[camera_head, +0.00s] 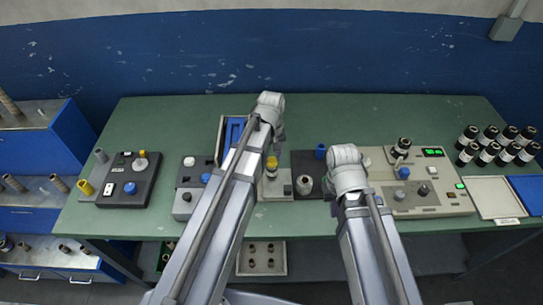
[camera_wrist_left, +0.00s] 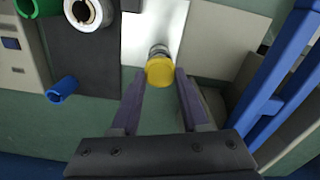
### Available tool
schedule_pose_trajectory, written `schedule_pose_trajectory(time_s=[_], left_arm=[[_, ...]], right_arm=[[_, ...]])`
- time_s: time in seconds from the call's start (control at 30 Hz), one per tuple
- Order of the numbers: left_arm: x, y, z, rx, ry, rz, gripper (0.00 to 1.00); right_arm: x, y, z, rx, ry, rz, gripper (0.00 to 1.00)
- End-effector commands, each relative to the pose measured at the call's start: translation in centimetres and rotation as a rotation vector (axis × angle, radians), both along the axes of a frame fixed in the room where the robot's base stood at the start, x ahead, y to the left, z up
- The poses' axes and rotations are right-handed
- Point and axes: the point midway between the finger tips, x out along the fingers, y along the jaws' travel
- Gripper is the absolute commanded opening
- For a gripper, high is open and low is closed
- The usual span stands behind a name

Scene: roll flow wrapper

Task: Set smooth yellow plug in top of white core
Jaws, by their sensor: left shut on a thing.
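A yellow plug (camera_wrist_left: 160,72) is between the fingertips of my left gripper (camera_wrist_left: 160,82), which is shut on it. A grey part shows under its yellow top, above a white plate (camera_wrist_left: 153,28). In the head view the yellow plug (camera_head: 272,162) is just right of my left arm; the gripper is mostly hidden there. A white core (camera_wrist_left: 88,12), open at the top with a dark hole, stands on a dark panel apart from the plug. In the head view the core (camera_head: 304,185) is right of the plug. My right gripper does not show, only its arm.
A blue cylinder (camera_wrist_left: 62,90) is near the core, and a green cylinder (camera_wrist_left: 25,8) beside it. A blue-railed tray (camera_head: 222,135) is left of the plug. A control box (camera_head: 425,185) and several dark bottles (camera_head: 497,145) are at the right. The back of the green table is clear.

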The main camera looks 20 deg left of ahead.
Motion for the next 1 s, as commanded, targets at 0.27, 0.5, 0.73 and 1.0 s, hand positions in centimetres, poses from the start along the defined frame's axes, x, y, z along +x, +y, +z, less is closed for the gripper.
schedule_pose_trajectory(time_s=[0.27, 0.5, 0.73, 1.0], left_arm=[[0.0, 0.0, -0.1, 0.0, 0.0, 0.0, 0.0], [0.0, 0.0, -0.28, 0.0, 0.0, 0.0, 0.0], [0.0, 0.0, -0.35, 0.0, 0.0, 0.0, 0.0], [0.0, 0.0, -0.35, 0.0, 0.0, 0.0, 0.62]], right_arm=[[0.0, 0.0, -0.1, 0.0, 0.0, 0.0, 0.0], [0.0, 0.0, -0.28, 0.0, 0.0, 0.0, 0.0], [0.0, 0.0, -0.35, 0.0, 0.0, 0.0, 0.0], [0.0, 0.0, -0.35, 0.0, 0.0, 0.0, 0.0]])
